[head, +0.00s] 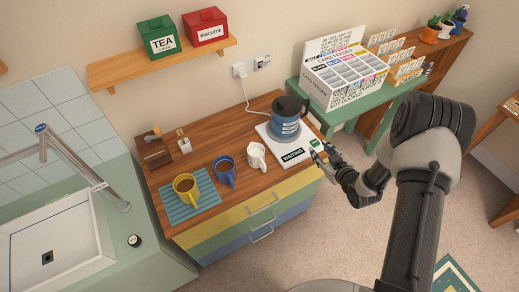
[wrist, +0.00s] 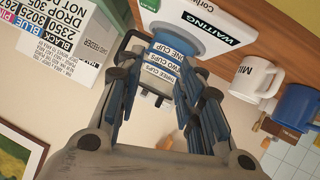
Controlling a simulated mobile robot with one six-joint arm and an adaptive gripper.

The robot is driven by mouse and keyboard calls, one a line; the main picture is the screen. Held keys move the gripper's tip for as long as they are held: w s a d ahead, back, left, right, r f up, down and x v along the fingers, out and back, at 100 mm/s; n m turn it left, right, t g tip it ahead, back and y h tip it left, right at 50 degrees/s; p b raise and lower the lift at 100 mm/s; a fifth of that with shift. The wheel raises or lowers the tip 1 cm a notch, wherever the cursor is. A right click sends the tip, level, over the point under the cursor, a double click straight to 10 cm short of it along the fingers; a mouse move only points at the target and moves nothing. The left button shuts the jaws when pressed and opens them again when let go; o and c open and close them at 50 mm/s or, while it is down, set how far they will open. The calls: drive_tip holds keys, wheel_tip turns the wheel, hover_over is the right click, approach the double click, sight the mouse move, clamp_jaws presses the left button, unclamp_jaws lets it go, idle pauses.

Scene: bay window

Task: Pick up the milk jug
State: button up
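The milk jug (head: 257,156) is a small white jug standing on the wooden counter, between the blue mug and the kettle's white base in the head view. In the wrist view the white jug (wrist: 257,77), with dark lettering partly readable as "MIL", is at the right, outside my fingers. My gripper (head: 322,152) is off the counter's right end in the head view, to the right of the jug and apart from it. In the wrist view my gripper (wrist: 166,82) has its fingers spread with nothing held. The blue kettle shows beyond the gap between them.
The blue kettle (head: 286,120) stands on a white base (head: 291,142) labelled "WAITING", close to my gripper. A blue mug (head: 224,171) and a yellow mug (head: 186,187) on a blue mat (head: 193,210) are left of the jug. A green table (head: 340,118) holds a card feeder.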

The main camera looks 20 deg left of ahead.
drive_tip(key=s+a+f+y+p, duration=0.2)
drive_tip(key=s+a+f+y, duration=0.25)
drive_tip(key=s+f, duration=0.45)
drive_tip(key=m+t+y, duration=0.1)
drive_tip(key=t, duration=0.1)
approach(265, 171)
drive_tip(key=b+x, duration=0.2)
drive_tip(key=x, duration=0.3)
drive_tip(key=shift+w+f, duration=0.15)
drive_tip(key=shift+w, duration=0.25)
drive_tip(key=b+x, duration=0.1)
drive_tip(key=x, duration=0.4)
drive_tip(key=shift+a, duration=0.2)
drive_tip(key=shift+s, duration=0.1)
drive_tip(key=shift+c, duration=0.3)
clamp_jaws()
